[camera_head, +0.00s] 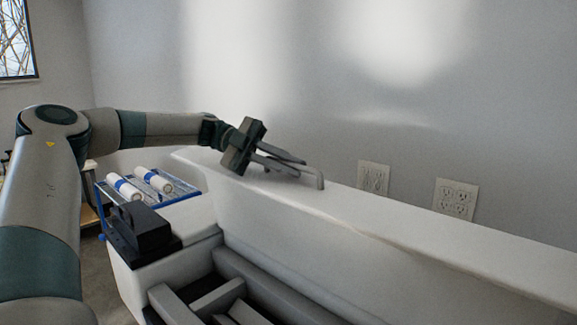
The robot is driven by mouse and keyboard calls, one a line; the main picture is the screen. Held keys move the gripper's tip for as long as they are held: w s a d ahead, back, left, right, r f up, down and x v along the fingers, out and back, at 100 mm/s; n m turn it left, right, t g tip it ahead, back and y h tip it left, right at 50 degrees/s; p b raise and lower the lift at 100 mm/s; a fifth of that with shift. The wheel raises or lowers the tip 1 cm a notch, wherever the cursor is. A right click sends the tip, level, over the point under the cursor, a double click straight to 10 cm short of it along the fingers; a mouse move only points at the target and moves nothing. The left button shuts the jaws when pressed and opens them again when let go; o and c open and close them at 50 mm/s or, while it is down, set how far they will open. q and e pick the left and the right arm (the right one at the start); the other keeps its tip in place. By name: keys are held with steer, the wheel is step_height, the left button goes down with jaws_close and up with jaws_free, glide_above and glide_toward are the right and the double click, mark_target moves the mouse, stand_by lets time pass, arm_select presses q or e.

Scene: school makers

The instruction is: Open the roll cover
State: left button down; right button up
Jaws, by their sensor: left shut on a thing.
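The roll cover (430,238) is a long white panel that runs from the middle left to the lower right of the head view. A grey bent handle (320,181) stands on its upper face near the far left end. My left gripper (300,168) is at this handle with its fingers shut on it. The fingers hide part of the handle. Below the cover's near edge, the machine's inside shows grey bars or rollers (270,280) and dark gaps. My right gripper is not in view.
A black box-shaped part (143,232) sits on the machine's white left end. A blue-framed rack (185,195) with white rolls (153,180) stands behind it. The grey wall with outlets (456,198) is close behind the cover.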

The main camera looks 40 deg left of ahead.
mark_target(257, 176)
arm_select(q)
steer(key=c, duration=2.1)
jaws_free()
steer(key=shift+f, duration=0.1)
steer(key=shift+a, duration=0.15)
steer(key=shift+s+a, duration=0.1)
steer(key=shift+a, duration=0.3)
steer(key=b+v, duration=0.3)
steer(key=v, duration=0.4)
steer(key=shift+a, duration=0.25)
steer(key=v, duration=0.7)
steer(key=shift+v, duration=1)
steer(key=shift+a, duration=0.1)
